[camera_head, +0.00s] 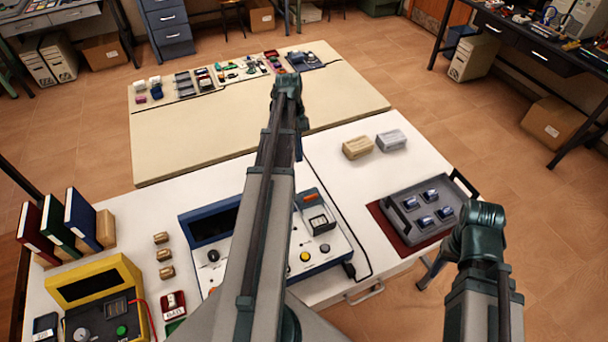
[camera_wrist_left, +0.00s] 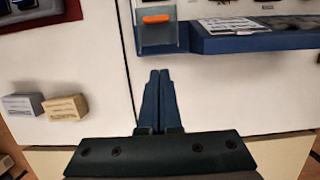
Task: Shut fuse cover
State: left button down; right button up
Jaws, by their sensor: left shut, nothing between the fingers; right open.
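The fuse cover (camera_head: 306,199), a small grey-blue flap with an orange tab, is on the right part of the blue-framed instrument (camera_head: 335,262). It looks raised, with the dark labelled fuse block (camera_head: 318,223) uncovered in front of it. The cover (camera_wrist_left: 157,32) also shows at the top middle of the left wrist view. My left gripper (camera_wrist_left: 159,75) is shut and empty, its tips just short of the cover's edge in that picture; contact cannot be told. In the head view my left arm hides part of the instrument. My right gripper (camera_head: 482,222) is at the right, clear of the instrument, its fingers largely hidden.
A grey tray with blue parts (camera_head: 455,226) stands on a dark red mat at the right. Two small boxes (camera_head: 374,144) are behind it. A yellow-framed tester (camera_head: 123,270) and books (camera_head: 62,225) are at the left. A black cable runs along the instrument's right side.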

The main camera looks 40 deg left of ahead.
aim_at(307, 194)
pick_arm(q)
jog(key=b+x, duration=1)
jog(key=shift+f, duration=0.25)
jog(key=d, duration=0.1)
jog(key=s+d, duration=0.2)
jog(key=shift+d+r+p, duration=0.2)
jog(key=shift+r+p, duration=0.1)
jog(key=shift+d, duration=0.1)
jog(key=s+d, duration=0.1)
jog(key=d, duration=0.1)
jog(key=s+d, duration=0.1)
jog(key=d, duration=0.2)
jog(key=s+d, duration=0.2)
jog(key=shift+d, duration=0.25)
jog(key=shift+w, duration=0.1)
